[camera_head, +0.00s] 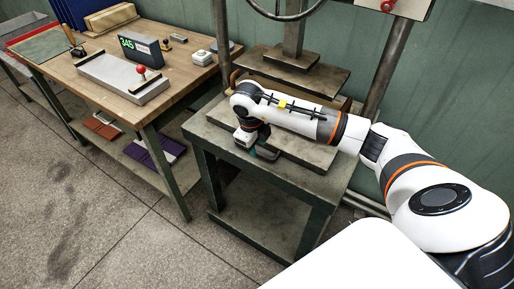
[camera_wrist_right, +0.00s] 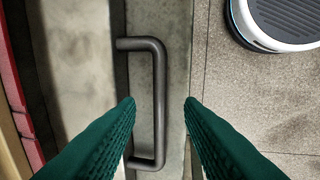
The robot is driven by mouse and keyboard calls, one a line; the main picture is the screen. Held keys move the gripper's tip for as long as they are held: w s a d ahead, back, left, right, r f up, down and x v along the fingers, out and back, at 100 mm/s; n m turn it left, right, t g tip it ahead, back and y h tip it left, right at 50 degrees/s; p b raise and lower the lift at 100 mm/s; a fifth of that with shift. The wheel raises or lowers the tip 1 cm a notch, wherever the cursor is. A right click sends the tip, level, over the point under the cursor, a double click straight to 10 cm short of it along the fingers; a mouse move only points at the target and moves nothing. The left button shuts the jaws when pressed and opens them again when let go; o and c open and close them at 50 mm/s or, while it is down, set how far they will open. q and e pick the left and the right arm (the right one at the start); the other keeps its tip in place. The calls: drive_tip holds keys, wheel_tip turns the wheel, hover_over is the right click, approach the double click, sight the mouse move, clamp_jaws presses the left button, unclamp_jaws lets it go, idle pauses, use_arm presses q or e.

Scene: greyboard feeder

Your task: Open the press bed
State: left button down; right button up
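The press bed (camera_head: 305,152) is a flat grey plate low in the press, partly hidden behind my right arm. Its dark bar handle (camera_wrist_right: 159,100) shows in the right wrist view, standing out from the edge of a pale plate. My right gripper (camera_head: 262,152) is at the bed's front edge in the head view. In the wrist view, the green fingers of my right gripper (camera_wrist_right: 160,102) are apart, one on each side of the handle bar, with gaps visible at both fingertips. My left gripper is not in view.
The press's upper plate (camera_head: 291,70) hangs above the bed. The press stands on a dark metal stand (camera_head: 200,135). To the left is a wooden bench (camera_head: 165,98) with a display box (camera_head: 140,50) and a red-knobbed metal tray (camera_head: 120,82). Floor in front of the stand is clear.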

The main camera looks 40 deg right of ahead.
drive_tip(key=shift+w+d+f, duration=0.1)
drive_tip(key=shift+d+f, duration=0.05)
drive_tip(key=shift+f, duration=0.5)
drive_tip(key=shift+d+f, duration=0.1)
drive_tip(key=shift+f, duration=0.55)
clamp_jaws()
